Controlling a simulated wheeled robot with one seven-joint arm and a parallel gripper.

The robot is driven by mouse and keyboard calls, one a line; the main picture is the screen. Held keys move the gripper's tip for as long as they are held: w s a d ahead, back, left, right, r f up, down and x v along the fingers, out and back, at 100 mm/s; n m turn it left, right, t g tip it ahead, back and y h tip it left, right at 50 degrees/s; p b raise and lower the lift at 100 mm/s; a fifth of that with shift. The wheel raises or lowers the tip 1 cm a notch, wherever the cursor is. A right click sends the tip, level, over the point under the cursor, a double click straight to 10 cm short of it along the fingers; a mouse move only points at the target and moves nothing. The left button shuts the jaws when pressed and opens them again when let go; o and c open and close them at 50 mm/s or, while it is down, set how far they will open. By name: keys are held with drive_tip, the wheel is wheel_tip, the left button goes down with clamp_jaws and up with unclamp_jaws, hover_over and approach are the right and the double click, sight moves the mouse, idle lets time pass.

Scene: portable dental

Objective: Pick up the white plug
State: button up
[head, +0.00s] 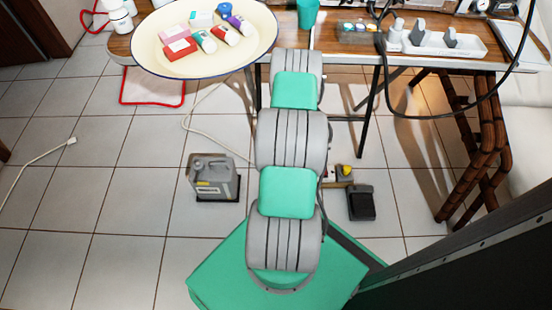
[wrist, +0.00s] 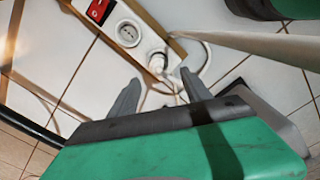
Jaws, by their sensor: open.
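In the wrist view, a white plug-like piece (wrist: 157,62) shows at the near end of a power strip, just beyond my fingertips. I cannot tell whether it sits in a socket. My gripper (wrist: 160,78) is open, its two grey fingers apart and with nothing visibly held between them. In the head view, a white plug (head: 71,141) lies on the tiles at far left on a white cord. My arm hides the gripper in that view.
The wood-edged power strip (wrist: 127,34) has a red switch (wrist: 98,10). A grey jerrycan (head: 212,180) and a black pedal (head: 361,203) stand on the floor. A table (head: 340,63) with a cream tray (head: 150,55) stands behind. The left floor is mostly clear.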

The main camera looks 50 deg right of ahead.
drive_tip(key=f+b, duration=0.2)
drive_tip(key=f, duration=0.2)
drive_tip(key=f+b, duration=0.2)
drive_tip(key=f, duration=0.2)
drive_tip(key=shift+s+d, duration=0.1)
drive_tip(key=shift+s, duration=0.1)
drive_tip(key=shift+r, duration=0.15)
clamp_jaws()
